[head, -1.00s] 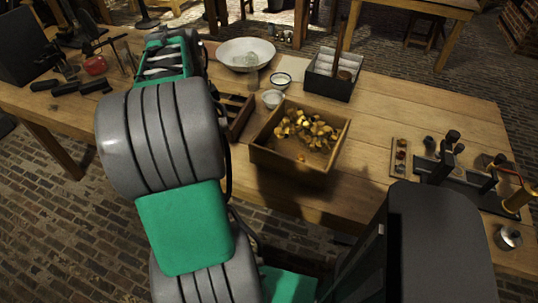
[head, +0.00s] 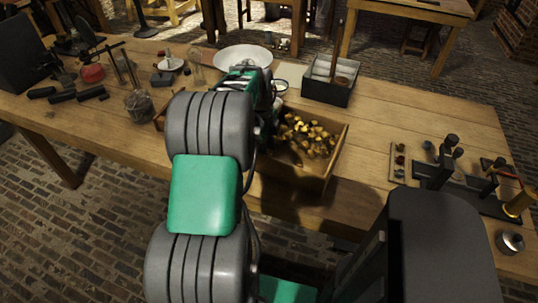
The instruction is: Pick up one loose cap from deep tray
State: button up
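The deep tray (head: 318,184) is an open wooden box near the front edge of the workbench. Several loose brass-coloured caps (head: 312,138) lie heaped inside it, mostly toward its back and middle. My arm reaches over the left side of the tray and hides its left part. My gripper is hidden behind my own arm, so its fingers and anything between them cannot be seen.
A white bowl (head: 243,57) stands behind my arm. A small wooden rack (head: 398,160) and a black fixture (head: 462,180) are at the right. Bare bench (head: 390,110) lies between the tray and the rack.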

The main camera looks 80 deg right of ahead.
grip_shut()
dwell(0.5)
